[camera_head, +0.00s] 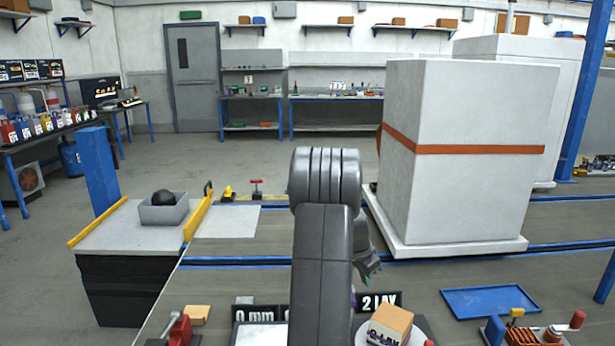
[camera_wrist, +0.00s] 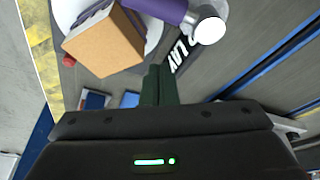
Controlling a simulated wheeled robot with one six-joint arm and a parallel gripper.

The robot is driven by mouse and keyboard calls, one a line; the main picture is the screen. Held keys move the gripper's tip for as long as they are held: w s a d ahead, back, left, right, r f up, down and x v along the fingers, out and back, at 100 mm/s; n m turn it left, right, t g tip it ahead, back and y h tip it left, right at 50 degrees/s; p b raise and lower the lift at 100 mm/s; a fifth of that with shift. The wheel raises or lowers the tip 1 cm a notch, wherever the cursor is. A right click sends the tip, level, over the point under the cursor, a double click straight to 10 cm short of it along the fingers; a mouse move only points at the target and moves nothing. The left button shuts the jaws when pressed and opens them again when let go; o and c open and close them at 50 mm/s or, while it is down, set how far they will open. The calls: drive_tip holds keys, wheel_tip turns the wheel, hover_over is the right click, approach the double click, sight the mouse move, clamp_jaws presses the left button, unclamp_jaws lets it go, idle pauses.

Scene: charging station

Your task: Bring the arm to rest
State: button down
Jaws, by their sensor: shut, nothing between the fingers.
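My arm rises in the middle of the head view, its grey links in front of the bench. My gripper (camera_head: 370,266) shows only partly there, just right of the arm, its fingers mostly hidden. In the wrist view my gripper (camera_wrist: 160,72) has its two dark green fingers together, with nothing between them. They point towards a tan box (camera_wrist: 103,45) on a round white plate and a black sign with white letters (camera_wrist: 182,52). The box also shows in the head view (camera_head: 391,322), at the bottom edge.
A purple cylinder with a white end (camera_wrist: 208,28) lies close to the fingertips in the picture. A large white block with an orange band (camera_head: 468,150) stands right of my arm. A blue tray (camera_head: 489,301) lies at the right. A grey bin (camera_head: 164,212) sits left.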

drive_tip(key=n+p, duration=0.2)
drive_tip(key=w+f+n+t+p, duration=0.1)
drive_tip(key=n+p, duration=0.1)
drive_tip(key=p, duration=0.1)
drive_tip(key=d+f+n+y+p, duration=0.1)
drive_tip(key=n+p, duration=0.1)
drive_tip(key=shift+w+f+t, duration=0.1)
drive_tip(key=shift+w+t, duration=0.3)
drive_tip(key=shift+d, duration=0.1)
drive_tip(key=shift+f+b, duration=0.15)
drive_tip(key=shift+b, duration=0.15)
